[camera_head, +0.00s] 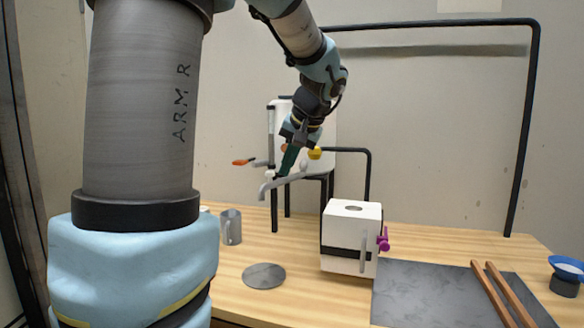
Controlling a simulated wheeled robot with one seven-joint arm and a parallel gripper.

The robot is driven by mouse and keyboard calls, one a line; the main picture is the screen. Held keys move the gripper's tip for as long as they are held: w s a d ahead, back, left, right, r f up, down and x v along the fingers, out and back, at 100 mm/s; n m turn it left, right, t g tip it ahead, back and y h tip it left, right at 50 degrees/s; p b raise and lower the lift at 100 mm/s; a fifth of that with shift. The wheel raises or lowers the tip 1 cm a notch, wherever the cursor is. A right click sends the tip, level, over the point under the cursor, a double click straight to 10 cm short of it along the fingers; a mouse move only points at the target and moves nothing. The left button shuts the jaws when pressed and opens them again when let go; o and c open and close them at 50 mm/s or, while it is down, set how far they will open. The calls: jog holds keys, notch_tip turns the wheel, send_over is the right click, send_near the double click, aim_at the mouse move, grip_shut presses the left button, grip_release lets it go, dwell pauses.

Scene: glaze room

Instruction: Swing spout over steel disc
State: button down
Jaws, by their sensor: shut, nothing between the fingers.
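The grey spout (284,183) juts left and toward me from the white tank (318,160) on its dark stand, with its bent tip at the left end. The round grey steel disc (264,276) lies flat on the wooden table, below the spout tip in the picture. How far apart they are in depth is hard to tell. My gripper (281,174) points down at the spout, its dark green fingers shut with nothing between them. The fingertips are beside or touching the spout; I cannot tell which. My gripper hides part of the tank's front.
A grey mug (231,227) stands left of the stand. A white box (350,238) with a purple knob (383,239) stands right of the disc. Orange (243,162) and yellow (314,153) handles are near my gripper. A dark slab (430,290) with two wooden sticks (505,293) lies at right.

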jog(key=s+r+b, duration=0.1)
jog(key=s+r, duration=0.4)
jog(key=r, duration=0.3)
jog(key=s+a+f+g+h+p, duration=0.2)
jog(key=s+f, duration=0.3)
jog(key=f, duration=0.8)
jog(key=s+a+f+n+g+h+p, duration=0.1)
jog(key=s+a+f, duration=0.3)
jog(key=f, duration=0.9)
jog(key=shift+s+a+g+h+p, duration=0.35)
jog(key=shift+s+g+h+p, duration=0.25)
jog(key=shift+s, duration=0.6)
